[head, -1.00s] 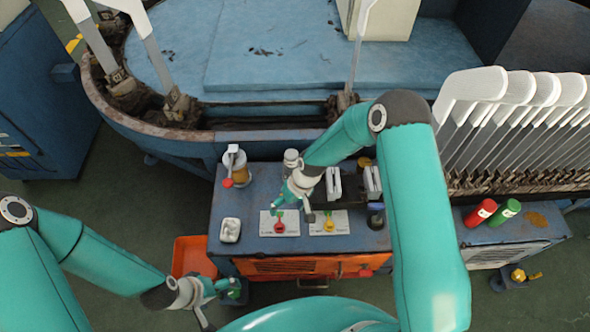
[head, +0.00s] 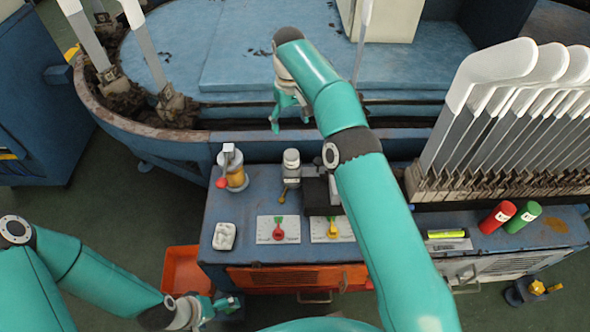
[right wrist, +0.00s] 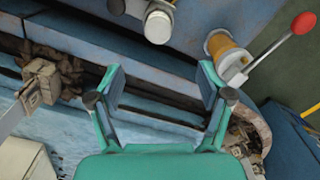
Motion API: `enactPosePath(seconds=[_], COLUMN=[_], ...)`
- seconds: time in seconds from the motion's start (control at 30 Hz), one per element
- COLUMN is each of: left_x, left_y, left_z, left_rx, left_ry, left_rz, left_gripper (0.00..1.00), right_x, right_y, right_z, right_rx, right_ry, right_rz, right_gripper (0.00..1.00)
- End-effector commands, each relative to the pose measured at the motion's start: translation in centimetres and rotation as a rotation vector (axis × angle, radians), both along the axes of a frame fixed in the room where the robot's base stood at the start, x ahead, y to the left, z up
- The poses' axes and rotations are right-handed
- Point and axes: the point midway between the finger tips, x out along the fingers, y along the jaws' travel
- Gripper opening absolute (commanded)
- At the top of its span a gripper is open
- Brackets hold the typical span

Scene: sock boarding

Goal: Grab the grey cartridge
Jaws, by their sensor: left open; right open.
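A short grey cylinder with a pale cap (head: 291,163) stands at the back of the blue bench; I cannot tell whether it is the grey cartridge. A similar pale-ended cylinder (right wrist: 158,22) shows at the top of the right wrist view. My right gripper (head: 290,118) is open and empty, over the machine's near edge, beyond the bench. Its two spread fingers (right wrist: 162,78) show in the right wrist view with nothing between them. My left gripper (head: 208,309) is open, low in front of the bench by the orange bin. My right arm hides part of the bench.
A red cylinder (head: 497,217) and a green cylinder (head: 523,217) lie at the bench's right. An amber jar with a red-knobbed lever (head: 236,176) stands at its left. A row of upright white-topped boards (head: 520,100) fills the back right. An orange bin (head: 180,275) sits lower left.

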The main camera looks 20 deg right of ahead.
Motion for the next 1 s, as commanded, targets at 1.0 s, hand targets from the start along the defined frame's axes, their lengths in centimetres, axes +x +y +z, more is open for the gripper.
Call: enactPosePath(seconds=[1.0], left_x=[0.0], left_y=[0.0], left_z=[-4.9], left_rx=[0.0], left_ry=[0.0], left_rz=[0.0], left_gripper=[1.0], right_x=[-0.1], right_y=[-0.4], right_z=[-14.5], right_rx=[0.001], right_ry=[0.001], right_rz=[-0.003], right_gripper=[0.79])
